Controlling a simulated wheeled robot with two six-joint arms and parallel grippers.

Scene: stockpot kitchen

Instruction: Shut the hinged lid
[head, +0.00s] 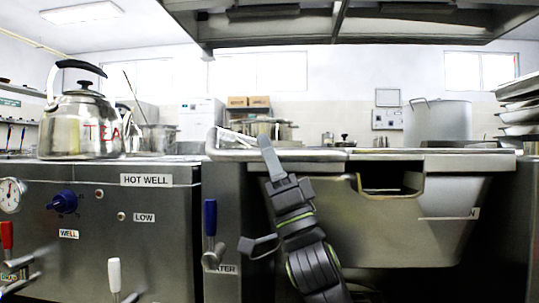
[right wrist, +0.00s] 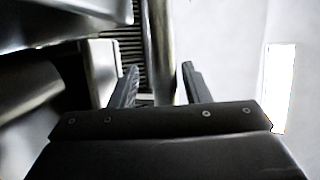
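A steel pan (head: 400,235) with sloping sides is at the right in the head view. A flat top edge (head: 385,154) runs along it, seen almost edge-on, so I cannot tell how far its lid is open. A pale rounded tubular bar (head: 228,152) is at its left front corner. My right gripper (head: 265,145) reaches up in front of this corner, fingers seen from the side. In the right wrist view its two fingers (right wrist: 160,85) are spread apart, with a metal bar (right wrist: 158,40) showing in the gap between them; contact is unclear. My left gripper is out of view.
A hot well counter (head: 130,230) with taps and a blue knob stands at the left, bearing a steel teapot (head: 82,125). A large pot (head: 437,123) and stacked trays (head: 519,115) are behind at the right. A hood (head: 350,20) hangs overhead.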

